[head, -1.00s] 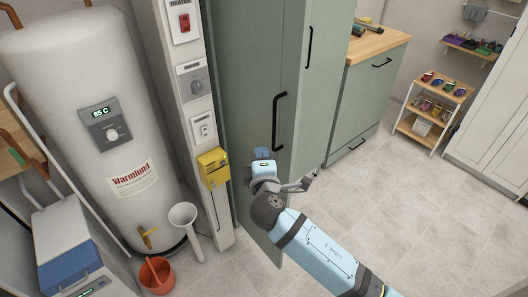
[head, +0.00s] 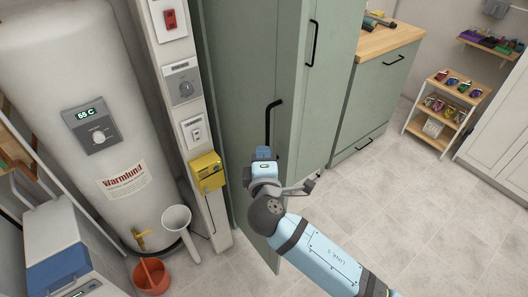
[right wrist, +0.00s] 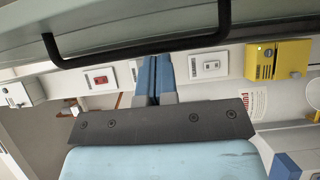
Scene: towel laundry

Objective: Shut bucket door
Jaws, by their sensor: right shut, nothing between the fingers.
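The tall green cabinet door (head: 238,85) stands swung out from its cabinet in the middle of the head view. Its black bar handle (head: 268,120) is upright on the door's face. My right gripper (head: 262,153) is shut and empty, just below the handle's lower end in the picture; I cannot tell whether it touches the door. In the right wrist view the blue fingers (right wrist: 153,78) are together, and the handle (right wrist: 135,48) runs across the top near their tips. My left gripper is not in view. No bucket shows inside the cabinet.
A yellow box (head: 207,172) hangs on the narrow wall panel beside the door. A wood-topped counter (head: 385,40) stands right; tiled floor is clear there.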

